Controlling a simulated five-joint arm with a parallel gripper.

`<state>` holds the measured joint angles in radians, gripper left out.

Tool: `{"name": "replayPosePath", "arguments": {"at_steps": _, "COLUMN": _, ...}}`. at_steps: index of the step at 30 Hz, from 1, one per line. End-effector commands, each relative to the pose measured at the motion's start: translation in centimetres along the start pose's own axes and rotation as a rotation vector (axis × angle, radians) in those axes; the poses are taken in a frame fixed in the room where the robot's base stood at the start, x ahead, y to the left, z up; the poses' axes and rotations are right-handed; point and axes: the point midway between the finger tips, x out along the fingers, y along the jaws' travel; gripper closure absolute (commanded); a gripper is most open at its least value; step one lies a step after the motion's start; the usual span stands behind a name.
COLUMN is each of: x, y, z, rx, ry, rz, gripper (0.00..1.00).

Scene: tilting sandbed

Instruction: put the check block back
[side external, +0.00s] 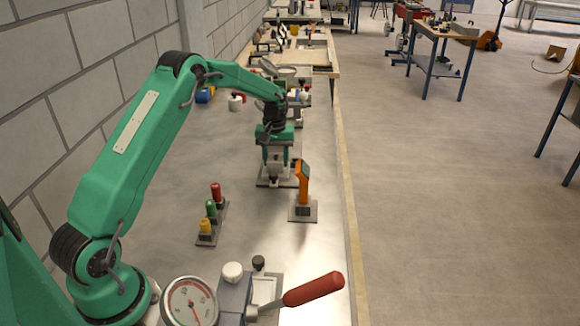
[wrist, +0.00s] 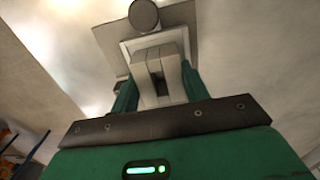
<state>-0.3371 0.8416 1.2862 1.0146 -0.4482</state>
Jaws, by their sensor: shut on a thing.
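In the wrist view, a pale grey block with a dark slot (wrist: 158,80) sits between the two green fingers of my gripper (wrist: 160,92). I take it to be the check block. In the side view, my gripper (side external: 275,158) points down over a small grey base plate (side external: 266,182), shut on the block. The block is small there and partly hidden by the fingers. I cannot tell whether it touches the plate.
An orange upright device (side external: 303,184) stands close to the right of my gripper. Red, green and yellow posts (side external: 211,211) stand nearer on the left. A dial gauge (side external: 190,303) and red-handled lever (side external: 314,289) are in front. Several items crowd the bench behind.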

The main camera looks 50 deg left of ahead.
Motion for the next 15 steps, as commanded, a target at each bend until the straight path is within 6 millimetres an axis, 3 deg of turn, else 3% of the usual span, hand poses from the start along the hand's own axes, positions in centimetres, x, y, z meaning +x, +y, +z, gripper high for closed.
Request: {"name": "replayPosePath", "arguments": {"at_steps": 15, "x": 0.83, "y": 0.02, "z": -0.04, "rx": 0.000, "ry": 0.002, "rz": 0.001, "gripper": 0.86}}
